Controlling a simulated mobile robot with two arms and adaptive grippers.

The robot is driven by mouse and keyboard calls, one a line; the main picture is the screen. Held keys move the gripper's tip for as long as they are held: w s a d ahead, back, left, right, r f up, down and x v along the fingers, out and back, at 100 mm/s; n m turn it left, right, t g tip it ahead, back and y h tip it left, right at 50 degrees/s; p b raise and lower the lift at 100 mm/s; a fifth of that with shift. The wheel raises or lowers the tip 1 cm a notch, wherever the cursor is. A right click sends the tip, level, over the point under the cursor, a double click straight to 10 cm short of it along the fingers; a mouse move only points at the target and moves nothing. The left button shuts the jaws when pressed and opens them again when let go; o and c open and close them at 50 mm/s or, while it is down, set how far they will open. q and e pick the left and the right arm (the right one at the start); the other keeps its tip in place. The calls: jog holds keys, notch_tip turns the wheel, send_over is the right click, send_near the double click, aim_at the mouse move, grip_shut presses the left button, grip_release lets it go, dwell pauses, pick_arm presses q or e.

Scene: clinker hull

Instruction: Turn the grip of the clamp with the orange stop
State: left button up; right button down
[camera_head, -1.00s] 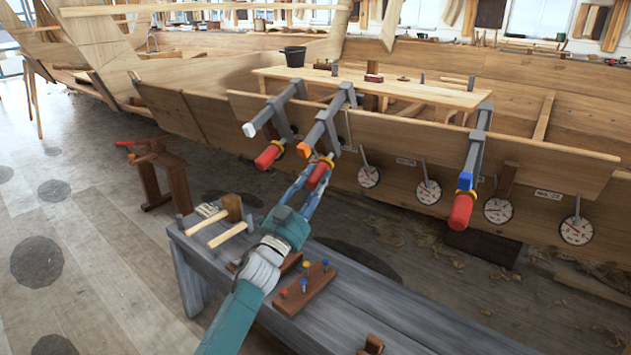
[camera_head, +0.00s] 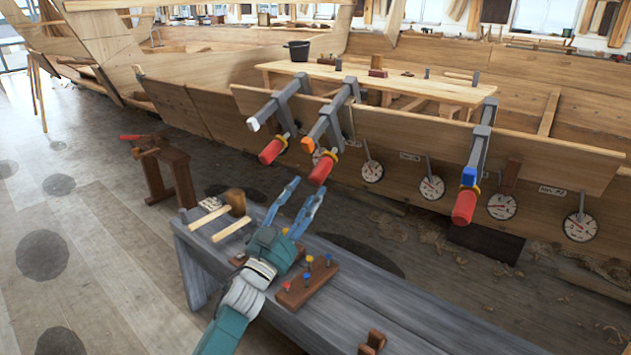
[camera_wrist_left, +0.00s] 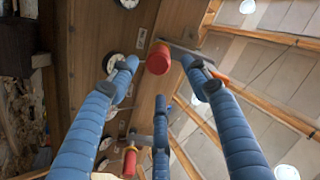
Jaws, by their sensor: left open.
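The clamp with the orange stop (camera_head: 308,145) hangs on the hull plank in the head view, a grey bar with a red grip (camera_head: 322,168) at its lower end. In the left wrist view the red grip (camera_wrist_left: 158,58) shows beyond the fingertips, with an orange part (camera_wrist_left: 220,78) beside it. My left gripper (camera_head: 304,190), with blue fingers, is open and empty just below the grip, apart from it. The fingers spread to either side of the grip in the wrist view. My right gripper is not in view.
A white-stopped clamp (camera_head: 254,124) hangs close on the left, a blue-stopped clamp (camera_head: 469,176) farther right. Round dials (camera_head: 372,172) line the hull. Below my arm stands a grey bench (camera_head: 350,300) with a mallet (camera_head: 236,200) and a peg block (camera_head: 307,284).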

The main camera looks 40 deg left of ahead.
pick_arm(q)
jog(key=shift+v, duration=2.4)
